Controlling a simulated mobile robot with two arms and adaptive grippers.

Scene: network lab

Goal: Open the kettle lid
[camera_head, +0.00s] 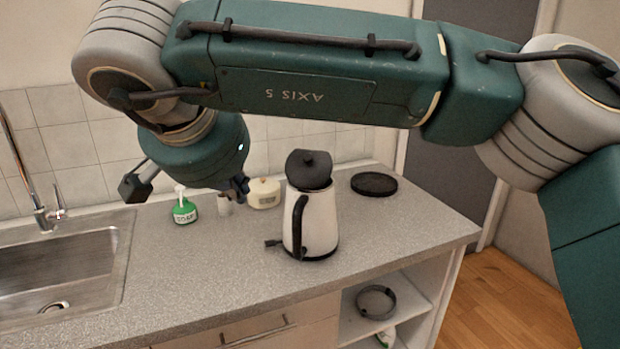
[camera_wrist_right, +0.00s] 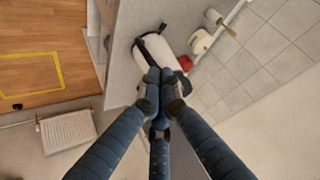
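The kettle (camera_head: 318,222) stands on the counter in the head view, with a white body, a black handle and a black base. Its black lid (camera_head: 308,168) is tilted up above the rim, its knob facing me. The kettle also shows beyond my fingers in the right wrist view (camera_wrist_right: 158,47). My right gripper (camera_head: 238,188) hangs from the arm that crosses the picture, left of the kettle and apart from it. Its fingers meet at the tips in the right wrist view (camera_wrist_right: 160,76), with nothing visible between them. My left gripper is not in view.
A green soap bottle (camera_head: 185,211), a small pale cup (camera_head: 224,206) and a cream container (camera_head: 264,193) stand left of the kettle. A black round plate (camera_head: 374,184) lies to its right. The sink (camera_head: 60,268) is at the left. Counter in front is clear.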

